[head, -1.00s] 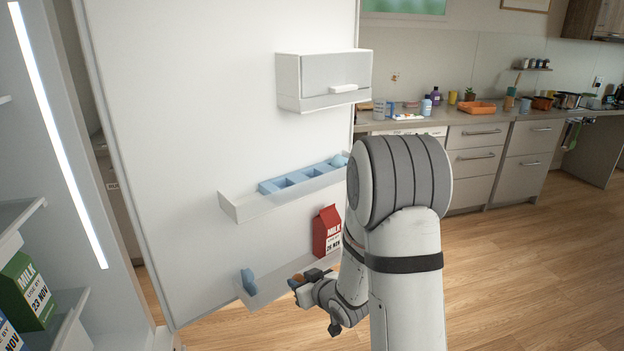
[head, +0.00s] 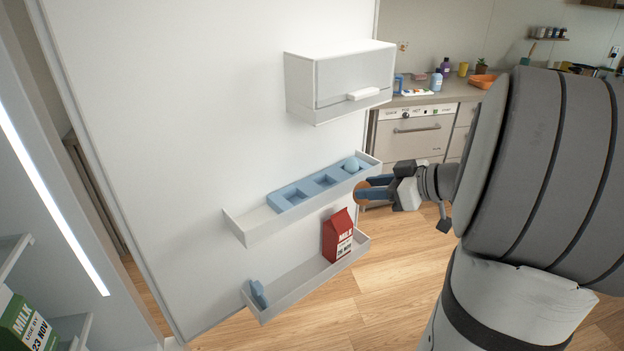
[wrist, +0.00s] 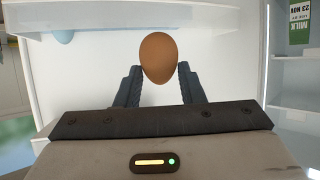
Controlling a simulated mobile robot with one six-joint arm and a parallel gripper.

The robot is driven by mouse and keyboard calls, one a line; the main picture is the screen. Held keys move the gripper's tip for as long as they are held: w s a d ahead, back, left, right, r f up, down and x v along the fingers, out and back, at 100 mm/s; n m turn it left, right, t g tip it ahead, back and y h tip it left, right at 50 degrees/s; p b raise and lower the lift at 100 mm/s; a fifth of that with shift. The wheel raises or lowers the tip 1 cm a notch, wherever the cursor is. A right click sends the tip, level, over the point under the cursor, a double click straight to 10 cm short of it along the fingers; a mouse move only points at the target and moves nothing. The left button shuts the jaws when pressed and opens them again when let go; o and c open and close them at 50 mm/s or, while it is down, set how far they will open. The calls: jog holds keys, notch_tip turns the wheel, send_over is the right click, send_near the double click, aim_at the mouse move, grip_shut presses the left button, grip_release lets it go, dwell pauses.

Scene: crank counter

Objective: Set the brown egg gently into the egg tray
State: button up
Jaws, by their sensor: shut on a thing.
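The brown egg (wrist: 158,58) is held between the two fingers of my gripper (wrist: 157,85) in the wrist view. In the head view my gripper (head: 368,188) is at the right end of the middle door shelf, with part of the brown egg (head: 361,194) showing at its fingertips. The blue egg tray (head: 290,198) lies on that shelf, to the left of my gripper. A pale blue egg (head: 351,164) sits in its rightmost cup; the other two cups look empty. The brown egg is outside the tray, near the shelf's front wall.
The middle door shelf (head: 250,235) has a raised front wall. A closed white box (head: 335,85) is fixed to the door above it. The lower shelf (head: 300,288) holds a red milk carton (head: 337,238) and a small blue item (head: 258,293).

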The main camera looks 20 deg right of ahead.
jog(key=w+a+p, duration=0.2)
jog(key=w+a, duration=0.9)
jog(key=w, duration=0.2)
jog(key=shift+w+a+f, duration=0.1)
jog(key=shift+a+f, duration=0.1)
jog(key=shift+f, duration=1.6)
jog(key=shift+a+f, duration=0.2)
jog(key=shift+f, duration=1.55)
jog(key=shift+f, duration=0.1)
jog(key=o, duration=0.7)
